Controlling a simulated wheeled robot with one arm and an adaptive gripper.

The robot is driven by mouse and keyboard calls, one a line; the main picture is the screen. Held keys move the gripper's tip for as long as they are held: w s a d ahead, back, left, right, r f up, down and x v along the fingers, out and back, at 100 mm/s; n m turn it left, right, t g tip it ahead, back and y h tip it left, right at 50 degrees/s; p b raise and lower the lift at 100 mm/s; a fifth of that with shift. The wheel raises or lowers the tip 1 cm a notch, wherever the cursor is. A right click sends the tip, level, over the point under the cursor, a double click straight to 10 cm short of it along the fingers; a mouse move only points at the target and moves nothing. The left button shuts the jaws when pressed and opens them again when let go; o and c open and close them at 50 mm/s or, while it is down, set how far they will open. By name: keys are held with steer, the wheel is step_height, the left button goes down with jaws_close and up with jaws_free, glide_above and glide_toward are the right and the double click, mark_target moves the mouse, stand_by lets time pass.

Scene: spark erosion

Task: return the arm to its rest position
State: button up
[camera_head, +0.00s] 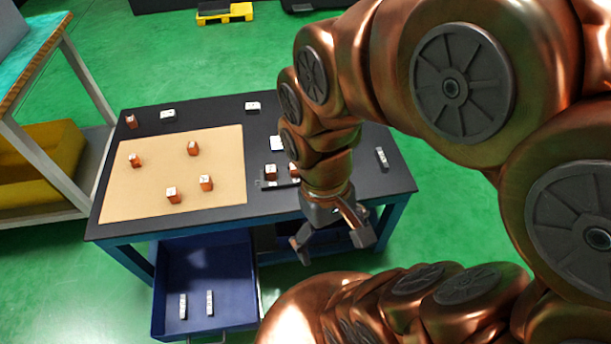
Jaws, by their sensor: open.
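My copper arm reaches in from the right and bends down over the near edge of the dark table (405,178). My gripper (334,250) hangs at its end, in front of and below the table's near edge. Its fingers are spread and nothing is between them. It is apart from the blocks on the table.
A tan mat (150,200) on the table bears several orange blocks. A dark holder (268,183) with orange blocks is partly hidden behind my arm. An open blue drawer (205,265) juts out below, with two white pieces inside. A shelf (65,160) stands left.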

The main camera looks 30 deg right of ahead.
step_height(320, 180, up, 18)
steer(key=t+p, duration=0.1)
steer(key=p, duration=1.5)
steer(key=shift+w+p, duration=0.35)
steer(key=shift+w, duration=0.05)
